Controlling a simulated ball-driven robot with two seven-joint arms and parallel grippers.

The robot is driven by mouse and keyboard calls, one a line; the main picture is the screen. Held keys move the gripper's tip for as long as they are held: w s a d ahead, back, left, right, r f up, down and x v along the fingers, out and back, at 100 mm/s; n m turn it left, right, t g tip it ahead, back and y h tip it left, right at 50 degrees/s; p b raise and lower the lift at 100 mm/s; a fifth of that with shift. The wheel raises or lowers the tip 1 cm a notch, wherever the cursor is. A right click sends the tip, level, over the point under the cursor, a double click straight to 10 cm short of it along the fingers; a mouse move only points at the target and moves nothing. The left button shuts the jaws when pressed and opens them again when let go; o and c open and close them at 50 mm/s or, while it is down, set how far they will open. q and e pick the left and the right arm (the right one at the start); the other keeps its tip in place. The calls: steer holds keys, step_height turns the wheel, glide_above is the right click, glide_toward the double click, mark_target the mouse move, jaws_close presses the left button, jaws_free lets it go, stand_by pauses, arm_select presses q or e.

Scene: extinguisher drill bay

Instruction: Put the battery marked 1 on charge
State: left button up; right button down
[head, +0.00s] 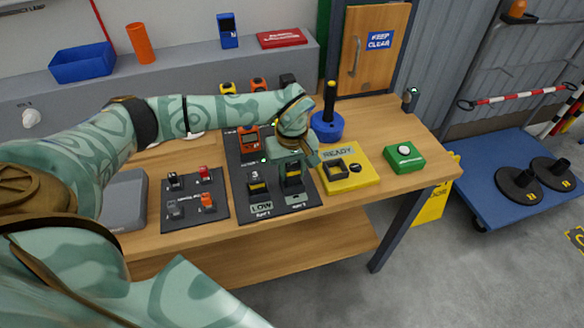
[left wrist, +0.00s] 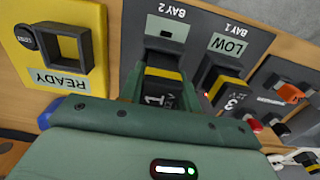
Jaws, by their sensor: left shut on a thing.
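The battery marked 1 (left wrist: 155,95) is black with a yellow band. It is between the fingers of my left gripper (head: 293,163), which is shut on it. In the head view the battery (head: 292,180) is at bay 2 of the dark charger panel (head: 270,209). Its lower end meets the bay 2 socket (left wrist: 165,52); I cannot tell whether it is fully seated. The battery marked 3 (left wrist: 232,92) stands in bay 1 beside it, whose display (left wrist: 229,44) reads LOW. The small bay 2 display shows no readable word. My right gripper is out of view.
Right of the charger is a yellow plate (head: 362,178) with a square socket and a READY display. A green box with a white button (head: 404,157) is farther right. A blue base with a black post (head: 327,125) stands behind. A switch panel (head: 190,222) lies left.

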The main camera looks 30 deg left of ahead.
arm_select(q)
steer(key=shift+f, duration=0.55)
stand_by(0.4)
steer(key=o, duration=1.3)
steer(key=shift+c, duration=0.2)
steer(key=shift+f, duration=0.1)
steer(key=shift+o, duration=0.5)
steer(key=shift+s+f, duration=0.1)
steer(key=shift+s, duration=0.05)
steer(key=shift+c, duration=0.2)
steer(key=shift+o, duration=0.7)
steer(key=shift+a+r+p, duration=0.2)
steer(key=shift+r+p, duration=0.35)
steer(key=shift+r, duration=0.45)
steer(key=shift+d+r+p, duration=0.2)
steer(key=shift+r+p, duration=0.6)
steer(key=shift+r, duration=0.2)
steer(key=shift+r+p, duration=1.6)
steer(key=shift+r, duration=0.15)
